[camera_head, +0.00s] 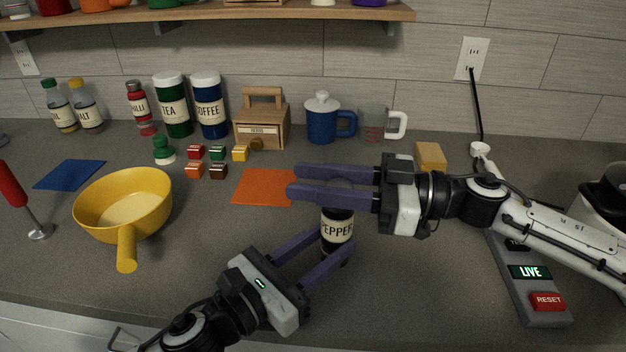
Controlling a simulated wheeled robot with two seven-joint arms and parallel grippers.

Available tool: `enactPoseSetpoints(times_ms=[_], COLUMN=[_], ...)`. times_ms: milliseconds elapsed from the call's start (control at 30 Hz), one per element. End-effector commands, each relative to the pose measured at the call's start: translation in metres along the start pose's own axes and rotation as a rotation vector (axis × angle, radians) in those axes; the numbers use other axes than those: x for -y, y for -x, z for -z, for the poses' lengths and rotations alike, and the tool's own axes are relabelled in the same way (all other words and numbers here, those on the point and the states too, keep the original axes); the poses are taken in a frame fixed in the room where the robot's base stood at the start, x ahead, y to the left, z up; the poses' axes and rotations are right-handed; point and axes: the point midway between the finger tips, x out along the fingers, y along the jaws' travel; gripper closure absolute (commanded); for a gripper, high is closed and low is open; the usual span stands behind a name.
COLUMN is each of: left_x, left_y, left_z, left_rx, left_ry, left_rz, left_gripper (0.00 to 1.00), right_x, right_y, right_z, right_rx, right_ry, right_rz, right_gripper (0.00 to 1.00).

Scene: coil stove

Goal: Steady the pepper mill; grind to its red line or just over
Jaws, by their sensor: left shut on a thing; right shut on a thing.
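The pepper mill (337,230) stands upright on the counter, a dark cylinder with a cream PEPPER label. My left gripper (337,248), coming in from the lower left, is shut on its lower body, one finger on each side. My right gripper (292,180), coming in from the right, is shut on the mill's top, which is mostly hidden between its fingers. I cannot make out a red line on the mill. A grey device (532,295) at the right has a lit LIVE display (530,272) and a red RESET button (547,301); part of it is behind my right arm.
A yellow pan (125,205) and a red-handled tool (14,188) stand at left. An orange mat (264,188) lies behind the grippers. Small coloured blocks (218,152), canisters (208,105), a wooden box (262,122), a blue mug (322,122) and a measuring cup (373,124) stand behind.

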Motion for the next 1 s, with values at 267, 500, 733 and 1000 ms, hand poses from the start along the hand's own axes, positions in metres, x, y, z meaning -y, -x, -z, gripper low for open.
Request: enactPoseSetpoints(times_ms=[267, 500, 733, 1000], left_x=[0.000, 0.001, 0.001, 0.002], left_y=[0.000, 0.000, 0.000, 0.000], left_z=[0.000, 0.000, 0.000, 0.000], left_rx=[0.001, 0.001, 0.001, 0.001], left_ry=[-0.001, -0.001, 0.001, 0.001], left_rz=[0.001, 0.002, 0.003, 0.004], left_gripper=[0.85, 0.85, 0.85, 0.85], right_x=[-0.003, -0.009, -0.016, -0.023], right_y=[0.000, 0.001, 0.003, 0.007], right_z=[0.000, 0.001, 0.000, 0.000], right_rx=[0.001, -0.003, -0.006, -0.007], right_ry=[0.000, -0.002, -0.006, -0.008], right_rz=[-0.113, -0.310, -0.526, -0.780], right_gripper=[0.91, 0.91, 0.91, 0.91])
